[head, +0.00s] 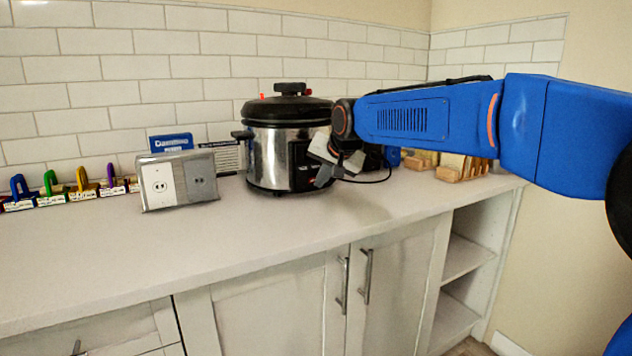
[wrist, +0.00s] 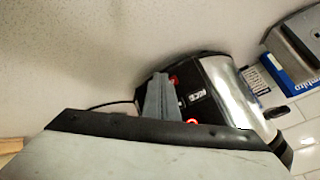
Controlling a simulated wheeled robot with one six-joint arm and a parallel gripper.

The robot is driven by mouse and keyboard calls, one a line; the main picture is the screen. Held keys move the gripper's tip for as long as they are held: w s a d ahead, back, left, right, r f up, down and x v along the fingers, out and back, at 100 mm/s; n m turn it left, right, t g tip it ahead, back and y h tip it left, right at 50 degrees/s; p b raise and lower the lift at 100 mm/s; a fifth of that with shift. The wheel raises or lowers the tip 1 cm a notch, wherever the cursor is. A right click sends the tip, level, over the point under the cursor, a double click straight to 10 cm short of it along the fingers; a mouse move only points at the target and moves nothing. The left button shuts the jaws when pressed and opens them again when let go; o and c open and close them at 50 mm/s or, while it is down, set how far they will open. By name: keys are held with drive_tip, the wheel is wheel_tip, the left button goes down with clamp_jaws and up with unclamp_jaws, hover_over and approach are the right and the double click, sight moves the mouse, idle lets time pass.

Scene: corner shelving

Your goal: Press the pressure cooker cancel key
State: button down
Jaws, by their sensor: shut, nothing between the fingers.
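The pressure cooker (head: 268,150) stands on the counter against the tiled wall, silver with a black lid. It also shows tilted in the wrist view (wrist: 226,88). Its black front panel (wrist: 196,92) has a red mark (wrist: 173,81) near the gripper's tip and a lit red ring (wrist: 192,122) beside the fingers. I cannot tell which one is the cancel key. My gripper (head: 322,178) is shut and empty in front of the panel's right part. In the wrist view its grey fingers (wrist: 160,88) overlap the panel; contact cannot be told.
A grey socket box (head: 178,180) stands left of the cooker, with a blue box (head: 171,142) behind it. Several coloured clips (head: 83,184) line the wall at the left. Wooden blocks (head: 460,167) sit at the right. The counter front (head: 250,235) is clear.

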drive_tip(key=shift+s+d, duration=0.45)
drive_tip(key=shift+s, duration=0.15)
idle(0.3)
drive_tip(key=shift+s+d, duration=0.7)
drive_tip(key=shift+s, duration=0.35)
drive_tip(key=shift+s+d, duration=0.7)
drive_tip(key=shift+s, duration=0.35)
drive_tip(key=shift+d, duration=0.1)
